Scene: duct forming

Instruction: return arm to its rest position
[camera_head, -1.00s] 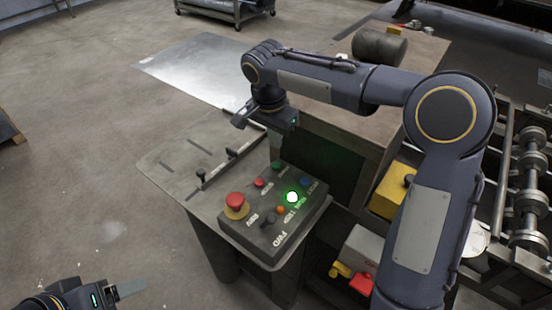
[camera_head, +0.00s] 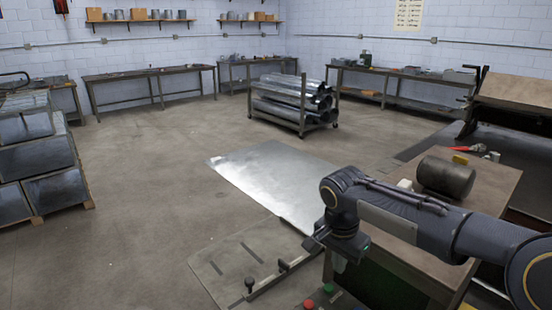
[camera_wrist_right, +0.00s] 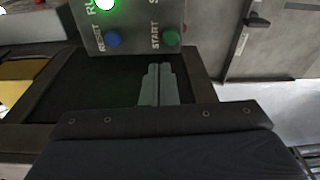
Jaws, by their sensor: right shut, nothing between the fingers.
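My right arm comes in from the right in the head view. Its gripper (camera_head: 340,262) points down beside the wooden-topped bench, above the control stand. In the right wrist view the two fingers (camera_wrist_right: 158,86) are together with nothing between them. The control panel (camera_wrist_right: 128,22) is just beyond the fingertips in that view, with a lit green lamp (camera_wrist_right: 103,4), a blue RESET button (camera_wrist_right: 113,39) and a green START button (camera_wrist_right: 171,38). In the head view only the panel's top shows at the bottom edge, with a red button (camera_head: 310,304). My left gripper is out of view.
A shiny metal sheet (camera_head: 265,178) lies beyond the stand's plate (camera_head: 215,272). A dark cylinder (camera_head: 446,177) rests on the bench (camera_head: 497,185), close to my right forearm. A cart of ducts (camera_head: 292,105) stands farther back. Open floor lies to the left.

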